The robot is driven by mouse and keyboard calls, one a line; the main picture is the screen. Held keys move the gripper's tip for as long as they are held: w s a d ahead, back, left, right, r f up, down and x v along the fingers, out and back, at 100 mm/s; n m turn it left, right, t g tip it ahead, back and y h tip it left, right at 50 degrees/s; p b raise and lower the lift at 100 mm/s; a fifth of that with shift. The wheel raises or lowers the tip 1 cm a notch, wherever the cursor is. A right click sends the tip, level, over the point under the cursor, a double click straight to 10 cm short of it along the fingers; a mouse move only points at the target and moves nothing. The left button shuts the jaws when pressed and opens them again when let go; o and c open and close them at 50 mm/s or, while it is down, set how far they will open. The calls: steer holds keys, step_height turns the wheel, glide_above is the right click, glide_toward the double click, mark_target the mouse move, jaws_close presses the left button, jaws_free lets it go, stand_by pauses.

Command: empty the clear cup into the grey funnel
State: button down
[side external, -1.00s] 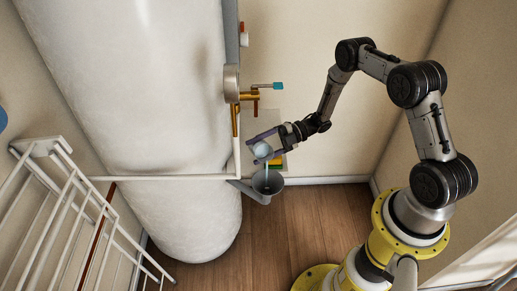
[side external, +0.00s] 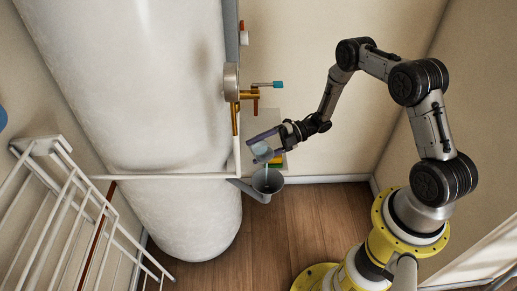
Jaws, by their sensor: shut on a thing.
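The clear cup (side external: 262,151) is small and pale blue in the side external view, tilted with its mouth downward to the left. My gripper (side external: 268,143) is shut on the cup and holds it above the grey funnel. The grey funnel (side external: 268,182) sits just below the cup, apart from it, on a grey bracket beside the white tank. A thin pale-blue streak between the cup and the funnel looks like liquid falling into it. The inside of the cup is too small to make out.
The large white tank (side external: 165,90) stands close to the left of my gripper. Brass valve pipes (side external: 247,96) with a blue-tipped handle (side external: 278,85) stick out above it. A white wire rack (side external: 70,205) is at the lower left. The wooden floor (side external: 295,225) is clear.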

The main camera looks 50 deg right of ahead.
steer(key=shift+s+f+n, duration=0.1)
steer(key=shift+f+n, duration=0.1)
steer(key=shift+n, duration=0.3)
stand_by(0.4)
steer(key=shift+s+a+r+n+t+h, duration=0.3)
steer(key=shift+s+a+r+n+t, duration=0.1)
steer(key=shift+s, duration=0.1)
steer(key=shift+s+f+n, duration=0.1)
steer(key=shift+n, duration=0.3)
steer(key=shift+f+n, duration=0.2)
steer(key=shift+n, duration=0.1)
steer(key=shift+s, duration=0.1)
steer(key=shift+n+t, duration=0.3)
